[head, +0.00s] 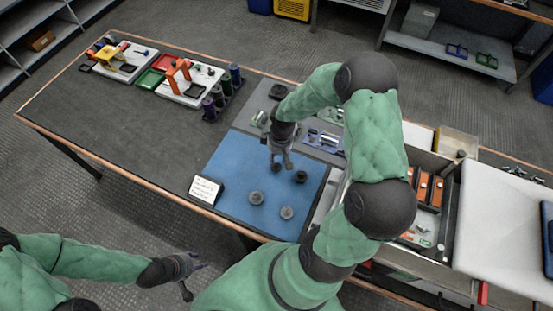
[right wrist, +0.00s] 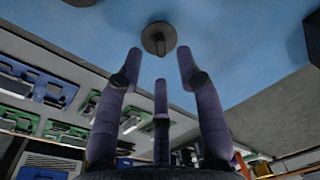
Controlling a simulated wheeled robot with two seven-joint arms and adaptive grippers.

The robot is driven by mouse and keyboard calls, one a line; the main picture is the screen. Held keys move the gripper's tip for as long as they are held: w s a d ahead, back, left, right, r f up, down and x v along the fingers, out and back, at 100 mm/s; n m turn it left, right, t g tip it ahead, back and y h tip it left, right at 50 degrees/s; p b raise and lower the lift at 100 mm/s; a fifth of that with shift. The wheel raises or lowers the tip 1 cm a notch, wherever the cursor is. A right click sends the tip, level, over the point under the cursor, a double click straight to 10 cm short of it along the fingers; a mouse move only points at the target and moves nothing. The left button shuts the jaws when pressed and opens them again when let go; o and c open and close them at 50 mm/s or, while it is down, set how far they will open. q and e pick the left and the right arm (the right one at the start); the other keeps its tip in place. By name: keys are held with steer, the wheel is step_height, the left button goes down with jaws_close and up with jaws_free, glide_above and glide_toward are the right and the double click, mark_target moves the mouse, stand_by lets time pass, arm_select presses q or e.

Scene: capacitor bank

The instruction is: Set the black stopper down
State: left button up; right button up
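The black stopper (head: 300,176) stands on the blue mat (head: 232,163), toward its right side. Two grey stoppers (head: 256,197) (head: 286,212) stand nearer the mat's front edge. My right gripper (head: 281,164) is above the mat, left of the black stopper and apart from it. In the right wrist view its fingers (right wrist: 160,70) are spread with nothing between them. A grey round stopper with a raised grip (right wrist: 158,40) shows beyond the fingertips. A dark thing (right wrist: 80,2) is cut off at the top edge. My left gripper (head: 188,274) hangs off the table's front, seemingly open and empty.
A white sign (head: 206,188) stands at the mat's left front corner. Purple and dark cylinders (head: 222,93) stand in a rack behind. A blue tray (head: 323,140) lies behind the mat. A grey bin with orange parts (head: 427,190) is to the right.

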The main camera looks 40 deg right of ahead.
mark_target(279, 166)
step_height(279, 166, up, 9)
steer(key=p, duration=0.2)
steer(key=shift+s+d, duration=0.2)
steer(key=shift+d, duration=0.1)
steer(key=shift+f, duration=0.1)
